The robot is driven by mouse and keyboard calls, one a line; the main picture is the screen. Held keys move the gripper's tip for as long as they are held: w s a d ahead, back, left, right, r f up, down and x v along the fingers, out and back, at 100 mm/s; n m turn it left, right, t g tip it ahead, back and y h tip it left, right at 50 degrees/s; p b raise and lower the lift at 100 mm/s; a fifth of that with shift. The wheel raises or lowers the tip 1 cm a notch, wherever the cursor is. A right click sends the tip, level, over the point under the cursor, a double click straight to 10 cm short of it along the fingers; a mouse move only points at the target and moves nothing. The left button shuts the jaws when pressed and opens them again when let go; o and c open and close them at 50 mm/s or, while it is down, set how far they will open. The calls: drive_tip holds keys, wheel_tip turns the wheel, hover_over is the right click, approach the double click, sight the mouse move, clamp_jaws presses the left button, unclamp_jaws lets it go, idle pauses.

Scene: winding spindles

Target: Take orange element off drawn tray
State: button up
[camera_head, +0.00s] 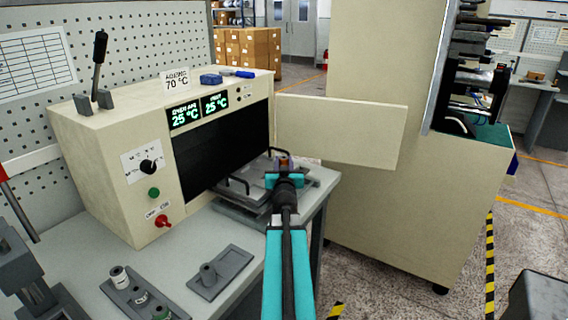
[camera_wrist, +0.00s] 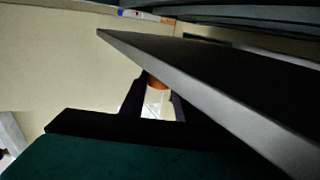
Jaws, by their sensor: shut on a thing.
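The orange element (camera_wrist: 157,84) shows between my fingers in the wrist view, with an orange end and a pale, shiny body. In the head view only a small part of it (camera_head: 284,159) shows beyond my gripper (camera_head: 284,174). My gripper is shut on it, at the right end of the drawn tray (camera_head: 233,211). The grey metal tray sticks out of the oven's open front and has black handles. In the wrist view a dark grey plate edge (camera_wrist: 215,92) crosses close to the fingers. I cannot tell whether the element touches the tray.
The cream oven (camera_head: 130,190) stands left of the tray, its door (camera_head: 340,130) swung open to the right. A grey holder with several spools (camera_head: 138,292) and a small grey plate with a peg (camera_head: 220,273) lie on the bench in front. A tall cream cabinet (camera_head: 390,210) stands right.

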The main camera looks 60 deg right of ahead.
wheel_tip(320, 180, up, 10)
drive_tip(key=p, duration=0.8)
idle(0.8)
